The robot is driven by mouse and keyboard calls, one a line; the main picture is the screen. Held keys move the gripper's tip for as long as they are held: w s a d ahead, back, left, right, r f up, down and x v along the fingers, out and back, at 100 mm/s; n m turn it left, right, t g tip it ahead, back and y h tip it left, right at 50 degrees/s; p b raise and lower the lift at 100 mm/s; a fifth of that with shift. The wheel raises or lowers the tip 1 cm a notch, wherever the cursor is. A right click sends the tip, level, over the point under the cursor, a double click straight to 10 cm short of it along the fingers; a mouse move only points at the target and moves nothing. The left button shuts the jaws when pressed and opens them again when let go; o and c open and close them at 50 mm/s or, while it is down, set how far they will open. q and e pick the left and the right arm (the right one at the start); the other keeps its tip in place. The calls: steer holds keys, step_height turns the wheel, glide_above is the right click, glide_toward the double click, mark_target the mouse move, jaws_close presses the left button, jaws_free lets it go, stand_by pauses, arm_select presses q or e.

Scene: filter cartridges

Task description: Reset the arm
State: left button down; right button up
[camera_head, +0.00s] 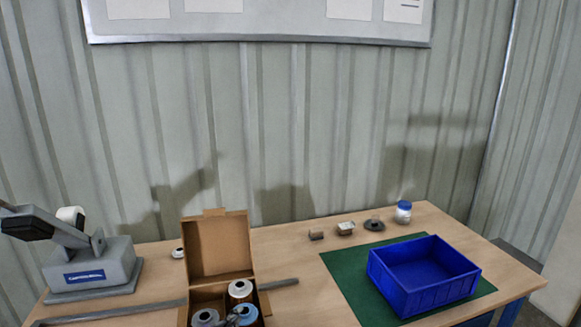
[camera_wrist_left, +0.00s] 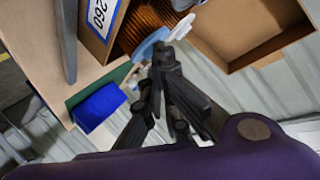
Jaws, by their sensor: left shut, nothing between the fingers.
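My left gripper (camera_head: 234,318) shows only in part, low in the head view, as dark fingers at the open cardboard box (camera_head: 220,246). In the left wrist view the left gripper (camera_wrist_left: 162,50) is shut and empty, its fingertips close to a blue-capped cartridge (camera_wrist_left: 150,44) with brown pleats. I cannot tell whether they touch. The box holds several cartridges: a white-topped one (camera_head: 240,289), a grey one (camera_head: 205,318) and the blue-capped one (camera_head: 249,313). The lower part of the box is cut off by the picture edge. My right gripper is not in view.
A blue bin (camera_head: 425,275), empty, stands on a green mat (camera_head: 345,265) at the right. A grey lever device (camera_head: 90,266) stands at the left. Small items and a blue-lidded jar (camera_head: 403,212) line the back. A grey bar (camera_head: 115,312) lies along the table.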

arm_select(q)
steer(key=s+a+f+n+g+y, duration=0.1)
steer(key=s+f+n, duration=0.2)
steer(key=s+f, duration=0.4)
steer(key=s+a+f+n+g+y, duration=0.1)
steer(key=s+f, duration=0.6)
steer(key=s, duration=0.7)
steer(key=s+a+f+n+g+y, duration=0.1)
steer(key=s+f+n, duration=0.4)
steer(key=s, duration=0.6)
step_height(320, 180, down, 2)
steer(key=shift+s+a+f+g, duration=0.15)
steer(key=shift+a+f+g, duration=0.05)
steer(key=shift+a+g, duration=0.65)
